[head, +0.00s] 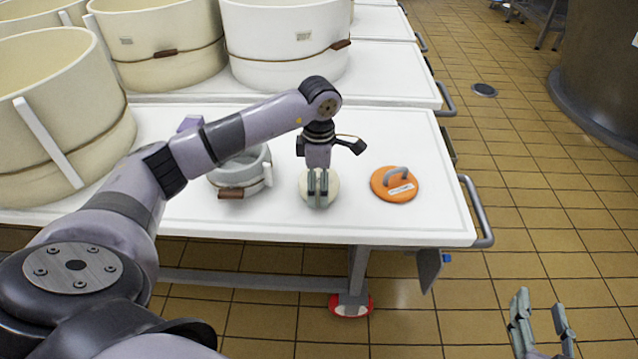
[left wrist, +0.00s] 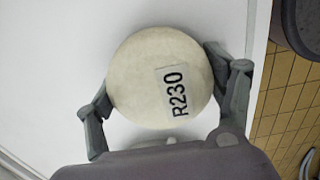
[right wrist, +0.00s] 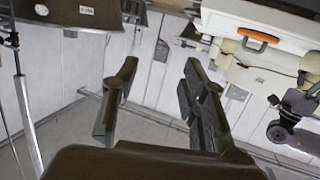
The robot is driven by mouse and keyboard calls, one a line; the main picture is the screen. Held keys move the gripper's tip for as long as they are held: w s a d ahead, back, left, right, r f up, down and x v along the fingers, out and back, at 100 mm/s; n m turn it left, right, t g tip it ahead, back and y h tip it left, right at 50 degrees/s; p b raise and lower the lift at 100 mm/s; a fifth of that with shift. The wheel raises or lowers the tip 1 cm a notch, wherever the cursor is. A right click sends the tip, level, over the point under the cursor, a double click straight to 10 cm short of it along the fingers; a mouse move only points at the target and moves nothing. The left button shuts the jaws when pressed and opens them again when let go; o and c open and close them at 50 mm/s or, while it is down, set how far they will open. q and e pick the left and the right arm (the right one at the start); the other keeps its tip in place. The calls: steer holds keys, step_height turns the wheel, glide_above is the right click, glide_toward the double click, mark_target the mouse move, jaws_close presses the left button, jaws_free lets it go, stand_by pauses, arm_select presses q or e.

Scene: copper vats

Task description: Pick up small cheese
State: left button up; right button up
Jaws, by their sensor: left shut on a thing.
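The small cheese (head: 333,188) is a pale round wheel on the white table, between a small grey-white mould and an orange lid. In the left wrist view the cheese (left wrist: 155,75) carries a label reading R230. My left gripper (head: 319,200) points down over it and is shut on it, with one finger on each side in the left wrist view. The fingers hide part of the cheese in the head view. My right gripper (head: 545,320) is open and empty, off the table at the lower right; its spread fingers also show in the right wrist view (right wrist: 155,100).
The small mould (head: 240,172) stands left of the cheese. The orange lid (head: 394,185) with a grey handle lies to its right. Large cream moulds (head: 290,45) stand behind and left. A metal rail (head: 478,210) runs along the table's right end. Tiled floor is open at right.

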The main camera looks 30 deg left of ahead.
arm_select(q)
steer(key=c, duration=0.4)
steer(key=shift+o, duration=0.2)
steer(key=shift+r, duration=0.1)
